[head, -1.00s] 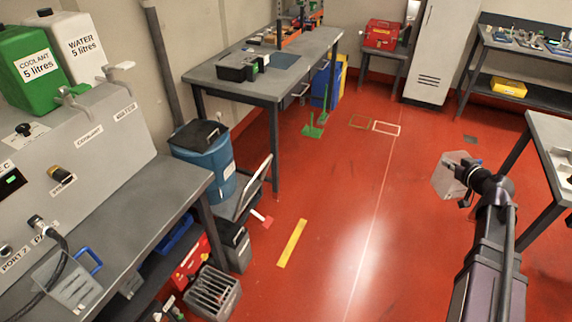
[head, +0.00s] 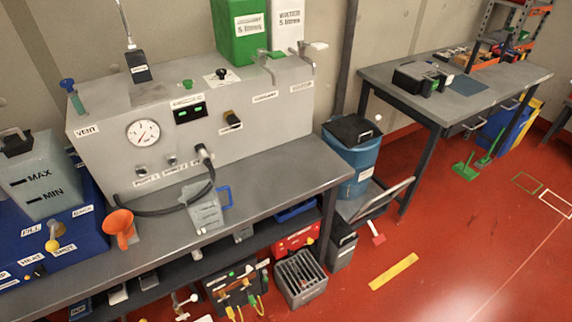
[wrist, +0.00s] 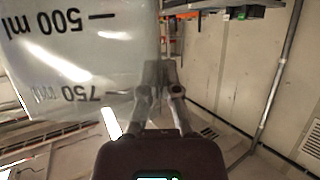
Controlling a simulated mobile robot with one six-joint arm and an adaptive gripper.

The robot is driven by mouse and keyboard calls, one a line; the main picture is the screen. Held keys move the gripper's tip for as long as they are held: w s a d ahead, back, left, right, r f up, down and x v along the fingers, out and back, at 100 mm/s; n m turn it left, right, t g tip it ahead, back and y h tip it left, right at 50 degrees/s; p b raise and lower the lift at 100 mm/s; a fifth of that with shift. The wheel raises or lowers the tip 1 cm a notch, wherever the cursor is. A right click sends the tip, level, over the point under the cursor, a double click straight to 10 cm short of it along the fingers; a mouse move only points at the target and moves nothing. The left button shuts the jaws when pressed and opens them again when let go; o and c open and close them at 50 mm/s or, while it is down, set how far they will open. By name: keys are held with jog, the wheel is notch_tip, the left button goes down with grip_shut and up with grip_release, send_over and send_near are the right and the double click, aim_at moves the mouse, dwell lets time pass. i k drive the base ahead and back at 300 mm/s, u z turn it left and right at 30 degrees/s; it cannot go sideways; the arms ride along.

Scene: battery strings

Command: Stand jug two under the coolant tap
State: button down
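A clear jug (wrist: 80,50) with 500 ml and 750 ml marks fills the upper left of the wrist view, its marks upside down. My gripper (wrist: 162,72) appears shut on the jug's handle side; no jug number shows. The head view does not show my gripper now. The coolant tap (head: 268,64) has a green handle and sticks out from the grey machine (head: 235,140), below the green coolant tank (head: 240,40). The bench below the coolant tap (head: 285,160) is bare. Another clear jug (head: 204,212) with a blue handle stands on the bench, left of the tap.
The water tap (head: 308,55) is just right of the coolant tap, below a white tank (head: 288,22). A black hose (head: 165,211) loops beside the blue-handled jug. An orange funnel (head: 121,226) is farther left. A blue bin (head: 352,155) stands past the bench's right end.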

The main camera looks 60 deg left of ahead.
aim_at(282, 158)
jog(key=z, duration=0.05)
jog(key=k, duration=1.05)
jog(key=u, duration=2.05)
jog(key=i, duration=0.65)
jog(key=z, duration=0.1)
